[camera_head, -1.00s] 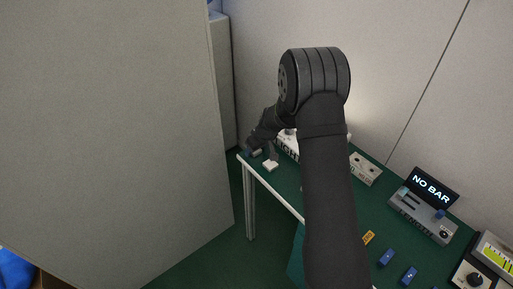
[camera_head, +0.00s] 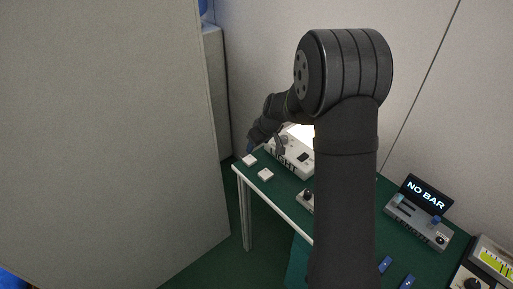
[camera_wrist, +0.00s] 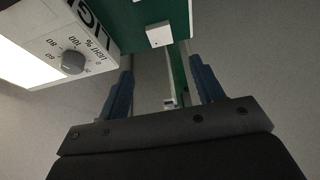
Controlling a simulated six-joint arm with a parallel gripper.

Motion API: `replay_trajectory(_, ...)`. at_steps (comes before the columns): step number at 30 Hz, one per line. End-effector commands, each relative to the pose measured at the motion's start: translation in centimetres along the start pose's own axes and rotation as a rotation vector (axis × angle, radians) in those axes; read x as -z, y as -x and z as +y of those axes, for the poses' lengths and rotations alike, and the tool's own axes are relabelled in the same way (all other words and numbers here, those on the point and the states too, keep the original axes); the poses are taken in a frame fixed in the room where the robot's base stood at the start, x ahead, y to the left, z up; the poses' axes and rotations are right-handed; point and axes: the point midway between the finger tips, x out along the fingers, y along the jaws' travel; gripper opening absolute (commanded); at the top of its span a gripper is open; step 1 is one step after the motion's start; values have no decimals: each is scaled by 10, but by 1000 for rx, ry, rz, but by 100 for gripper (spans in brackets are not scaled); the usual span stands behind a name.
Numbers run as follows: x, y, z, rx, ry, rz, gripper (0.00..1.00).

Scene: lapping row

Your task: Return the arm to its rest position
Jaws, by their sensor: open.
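My arm rises across the middle of the head view, with its dark elbow high and its forearm reaching back and left. My gripper (camera_head: 254,144) is small there, by the far left corner of the green-topped table (camera_head: 291,190), and partly hidden. In the wrist view my gripper (camera_wrist: 160,70) shows two blue fingers spread apart, open, with nothing between them. The light box (camera_head: 288,158), marked LIGHT, is close to the right of the gripper. It also shows in the wrist view (camera_wrist: 93,45), with a dial and a bright panel.
Two small white blocks (camera_head: 249,160) (camera_head: 265,174) lie near the table's left edge. A grey device (camera_head: 420,221) with a NO BAR screen (camera_head: 426,194) stands at the right. Blue pieces (camera_head: 386,265) lie at the front. A grey partition (camera_head: 110,130) stands left of the table.

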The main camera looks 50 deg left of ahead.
Motion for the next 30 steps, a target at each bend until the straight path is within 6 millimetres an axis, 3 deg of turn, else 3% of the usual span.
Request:
replay_trajectory(16, 0, -3, 0, 1, 0, -2, 61)
replay_trajectory(30, -1, -75, 0, 1, 0, -3, 61)
